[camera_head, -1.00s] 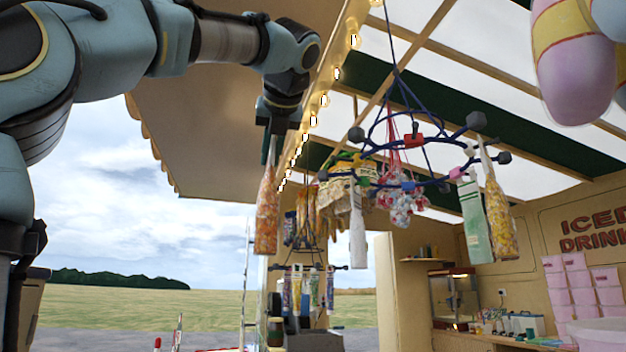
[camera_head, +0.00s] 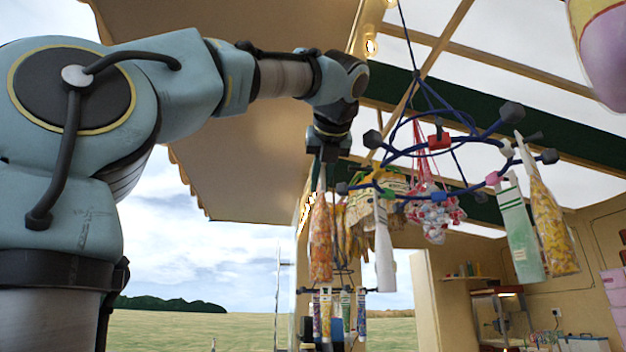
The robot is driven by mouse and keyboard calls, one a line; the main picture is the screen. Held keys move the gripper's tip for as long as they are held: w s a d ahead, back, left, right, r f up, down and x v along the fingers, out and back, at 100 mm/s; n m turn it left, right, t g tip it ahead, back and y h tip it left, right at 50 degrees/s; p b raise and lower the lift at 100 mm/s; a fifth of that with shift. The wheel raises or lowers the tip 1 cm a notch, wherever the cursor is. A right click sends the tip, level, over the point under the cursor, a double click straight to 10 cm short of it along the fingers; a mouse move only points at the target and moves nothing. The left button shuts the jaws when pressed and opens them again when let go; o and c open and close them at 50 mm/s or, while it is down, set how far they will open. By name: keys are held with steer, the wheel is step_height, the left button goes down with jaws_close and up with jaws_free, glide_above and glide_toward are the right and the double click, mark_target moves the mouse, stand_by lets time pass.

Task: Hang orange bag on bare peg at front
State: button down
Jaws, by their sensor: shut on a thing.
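The orange bag (camera_head: 321,240) is a long clear bag of orange sweets with a pale top. It hangs upright below my gripper (camera_head: 323,172), which is shut on that top. The blue hanging ring (camera_head: 400,153) is right of my gripper, with arms ending in dark knobs. A red block (camera_head: 438,141) sits on the ring's upper edge in the picture, with a dark peg and no bag seen on it. The orange bag is apart from this peg, left of it and lower in the picture. My fingertips are small and dark.
A white bag (camera_head: 385,250), a green-and-white bag (camera_head: 522,230) and a yellow bag (camera_head: 553,230) hang from the ring. Red-and-white bags (camera_head: 435,212) hang within it. A lower rack (camera_head: 340,292) with small bags is behind the orange bag. Roof beams are overhead.

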steer(key=shift+w+d+p, duration=0.15)
steer(key=shift+d+p, duration=0.05)
steer(key=shift+d, duration=0.8)
steer(key=shift+w+d+p, duration=0.1)
steer(key=shift+d+p, duration=0.1)
steer(key=shift+d, duration=1.1)
